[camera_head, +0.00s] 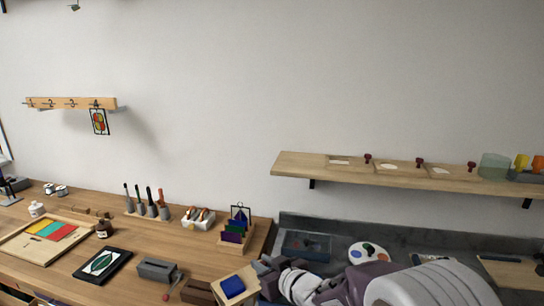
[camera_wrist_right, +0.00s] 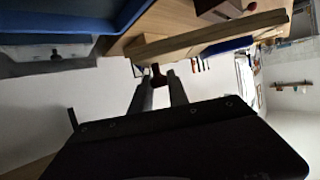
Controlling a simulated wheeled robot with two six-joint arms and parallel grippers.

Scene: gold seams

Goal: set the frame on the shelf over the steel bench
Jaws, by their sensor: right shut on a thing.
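A small frame with a light wooden border and a blue middle (camera_head: 233,287) is at the bottom centre of the head view, over the wooden bench's right end. My right gripper (camera_head: 258,270) is shut on it. In the right wrist view the frame (camera_wrist_right: 210,38) shows edge-on as a wooden bar, with a dark red knob between the fingertips (camera_wrist_right: 158,80). The wooden shelf (camera_head: 300,167) is on the wall at the right, above the grey steel bench (camera_head: 320,224). The frame is well below and left of the shelf. My left gripper is not in view.
The shelf carries several pale labels with dark red knobs, and a translucent bin (camera_head: 494,166) at its right. On the steel bench are a dark tray (camera_head: 306,246) and a paint palette (camera_head: 369,253). A rack of coloured panes (camera_head: 235,232) stands near the frame.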

